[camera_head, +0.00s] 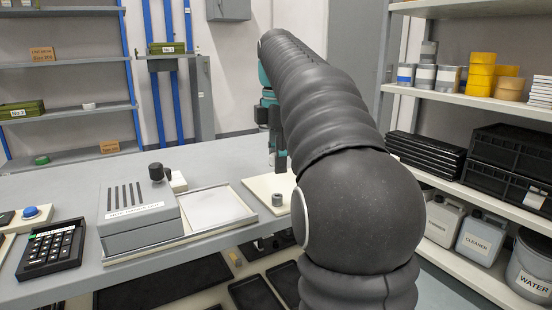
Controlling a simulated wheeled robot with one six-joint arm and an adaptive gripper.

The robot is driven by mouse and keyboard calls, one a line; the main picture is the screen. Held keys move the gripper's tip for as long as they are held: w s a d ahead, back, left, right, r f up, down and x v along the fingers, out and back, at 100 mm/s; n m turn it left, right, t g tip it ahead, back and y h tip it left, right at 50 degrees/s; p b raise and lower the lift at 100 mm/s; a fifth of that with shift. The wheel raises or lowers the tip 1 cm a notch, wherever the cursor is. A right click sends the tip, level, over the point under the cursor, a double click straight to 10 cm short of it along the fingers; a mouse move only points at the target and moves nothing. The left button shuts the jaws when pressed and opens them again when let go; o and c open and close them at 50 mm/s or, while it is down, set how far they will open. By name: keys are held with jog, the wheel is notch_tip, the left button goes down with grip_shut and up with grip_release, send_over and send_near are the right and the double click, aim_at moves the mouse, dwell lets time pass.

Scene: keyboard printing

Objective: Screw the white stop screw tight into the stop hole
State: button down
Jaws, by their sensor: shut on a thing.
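My gripper (281,161) points down over a pale plate (259,186) on the grey table, partly hidden behind my own black-sleeved arm. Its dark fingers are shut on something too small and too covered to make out. I cannot pick out the white stop screw or the stop hole. I cannot tell whether the fingertips touch the plate. A short grey cylinder (277,200) stands on the plate's front part, nearer to me than the fingers. The plate's right part is behind my arm.
A black keypad (53,249) and a blue button (31,212) lie further left. Shelves (480,99) stand at right. The table's back is clear.

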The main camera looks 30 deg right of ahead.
jog(key=shift+f+b, duration=1.5)
jog(key=shift+f, duration=1)
jog(key=shift+p, duration=0.6)
jog(key=shift+f, duration=0.75)
jog(key=shift+f, duration=0.15)
jog(key=c, duration=1.4)
grip_release()
grip_shut()
jog(key=shift+f, duration=0.1)
